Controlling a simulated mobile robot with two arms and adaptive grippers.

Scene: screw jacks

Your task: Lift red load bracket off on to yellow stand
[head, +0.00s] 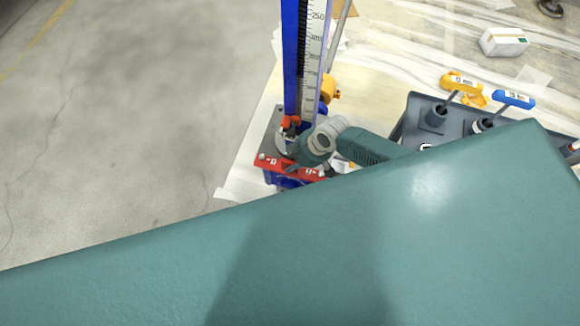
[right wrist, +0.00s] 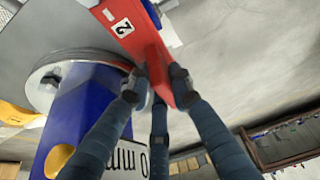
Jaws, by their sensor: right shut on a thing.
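The red load bracket (head: 290,167) is a flat red bar with white labels at the foot of the tall blue jack column (head: 290,60). In the right wrist view the bracket (right wrist: 130,30) shows a label "2", and a red rib runs down between my fingers. My right gripper (right wrist: 153,85) is shut on this red rib. In the head view my right gripper (head: 322,172) is at the bracket's right end, partly hidden. My left gripper is out of view. A yellow part (head: 329,88) shows behind the column; I cannot tell whether it is the yellow stand.
My own teal body hides the lower part of the head view. Bare floor (head: 120,110) lies at left.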

